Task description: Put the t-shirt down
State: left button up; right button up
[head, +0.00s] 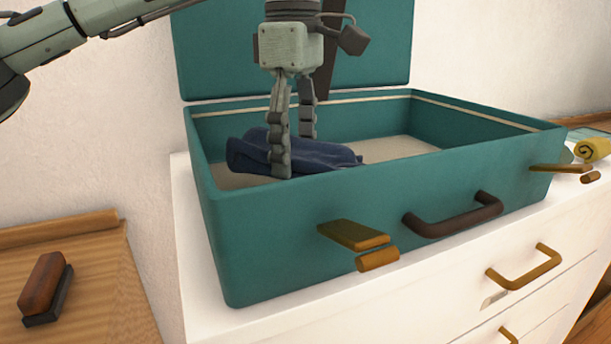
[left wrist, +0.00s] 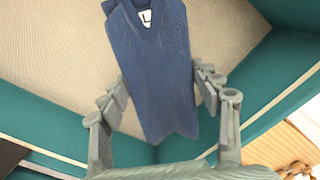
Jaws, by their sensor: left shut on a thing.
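The t-shirt (head: 254,152) is a dark blue folded garment inside the open teal suitcase (head: 240,243), at the left part of its beige-lined floor. My left gripper (head: 294,158) reaches down into the suitcase, with its fingers on either side of the t-shirt. In the left wrist view the t-shirt (left wrist: 155,65) shows a white label at its neck and lies between the fingers of the left gripper (left wrist: 160,98). The gripper is shut on it. Whether the t-shirt's underside touches the suitcase floor is hard to tell. My right gripper is not in view.
The suitcase stands on a white dresser (head: 185,235), its lid (head: 220,50) raised at the back. Its front wall has brass latches and a dark handle (head: 453,217). The right part of its floor is clear. A rolled yellow cloth (head: 592,149) lies at the right.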

aim_at(296, 175)
pick_arm(q)
notch_tip(296, 175, down, 4)
jog(key=shift+r, duration=0.15)
jog(key=shift+f, duration=0.45)
jog(key=o, duration=1)
jog(key=shift+o, duration=1.2)
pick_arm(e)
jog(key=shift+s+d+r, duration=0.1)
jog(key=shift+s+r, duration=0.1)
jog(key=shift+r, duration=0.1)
pick_arm(q)
jog(key=shift+r, duration=0.15)
